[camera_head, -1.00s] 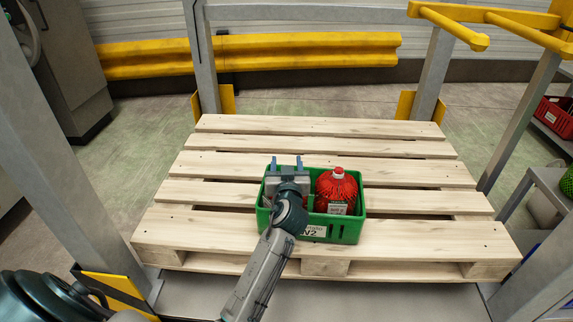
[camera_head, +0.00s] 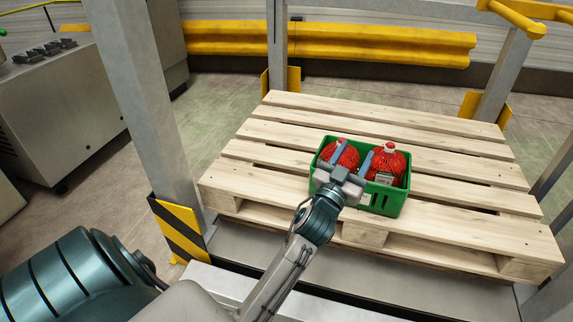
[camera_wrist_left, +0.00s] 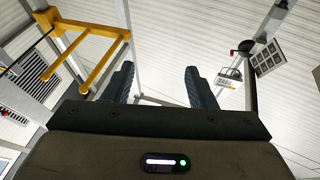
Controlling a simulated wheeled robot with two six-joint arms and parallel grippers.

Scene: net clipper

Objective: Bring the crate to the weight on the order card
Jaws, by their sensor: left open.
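The green crate (camera_head: 390,204) stands on the wooden pallet (camera_head: 455,225), towards its front edge. No order card can be made out. My right gripper is out of view.
A grey post (camera_head: 140,100) with a striped foot stands left of the pallet. A yellow guard rail (camera_head: 380,45) runs behind, and a grey cabinet (camera_head: 60,110) stands at the far left. The pallet's back and right slats are bare.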

